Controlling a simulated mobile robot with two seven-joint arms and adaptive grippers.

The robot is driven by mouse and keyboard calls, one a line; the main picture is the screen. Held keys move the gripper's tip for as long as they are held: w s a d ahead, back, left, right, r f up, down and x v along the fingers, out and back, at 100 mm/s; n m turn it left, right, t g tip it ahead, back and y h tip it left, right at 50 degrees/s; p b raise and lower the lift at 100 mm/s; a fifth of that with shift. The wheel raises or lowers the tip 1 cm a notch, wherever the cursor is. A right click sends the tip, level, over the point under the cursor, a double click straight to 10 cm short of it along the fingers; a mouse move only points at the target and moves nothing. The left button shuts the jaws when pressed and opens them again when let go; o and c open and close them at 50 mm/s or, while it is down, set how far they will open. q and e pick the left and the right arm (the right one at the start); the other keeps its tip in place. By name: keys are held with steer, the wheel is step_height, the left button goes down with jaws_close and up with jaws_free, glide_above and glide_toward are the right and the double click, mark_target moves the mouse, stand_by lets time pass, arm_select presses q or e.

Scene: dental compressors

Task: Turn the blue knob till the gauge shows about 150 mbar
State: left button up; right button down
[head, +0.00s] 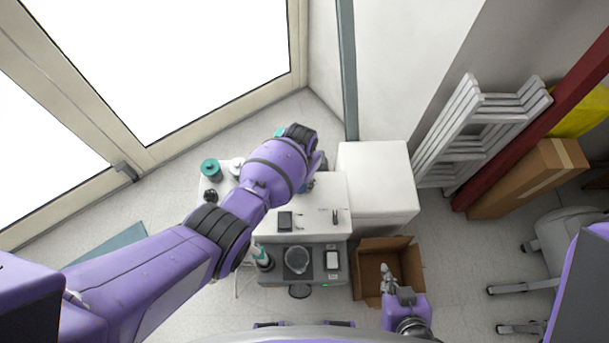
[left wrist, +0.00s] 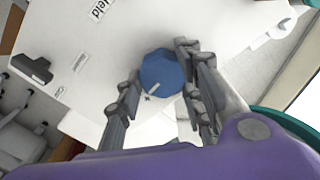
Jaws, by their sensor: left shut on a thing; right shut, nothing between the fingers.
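The blue knob (left wrist: 161,76) shows in the left wrist view on a white surface, with a pale pointer mark on its edge. My left gripper (left wrist: 157,70) has one finger on each side of the knob and is shut on it. In the head view my left arm covers the knob and most of that gripper. I cannot make out the gauge or a reading in either view. My right gripper (head: 387,277) is shut and empty, above the open cardboard box.
A white cabinet (head: 376,160) stands beside the white worktop (head: 330,190). A grey device (head: 335,277) with a round dish sits at the front. The open cardboard box (head: 408,262) is at its right. A folded white ladder (head: 480,125) leans at the right wall.

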arm_select(q)
steer(key=shift+d+n, duration=0.25)
steer(key=shift+n, duration=0.45)
arm_select(e)
steer(key=shift+w+r, duration=0.15)
steer(key=shift+r, duration=0.05)
arm_select(q)
steer(key=shift+n, duration=0.3)
arm_select(e)
steer(key=shift+w+a+r, duration=0.1)
steer(key=shift+w+r, duration=0.1)
steer(key=shift+w, duration=0.15)
arm_select(q)
steer(key=o, duration=1.1)
steer(key=shift+a, duration=0.1)
step_height(320, 180, up, 12)
arm_select(e)
steer(key=shift+s+f, duration=0.1)
steer(key=shift+s, duration=0.05)
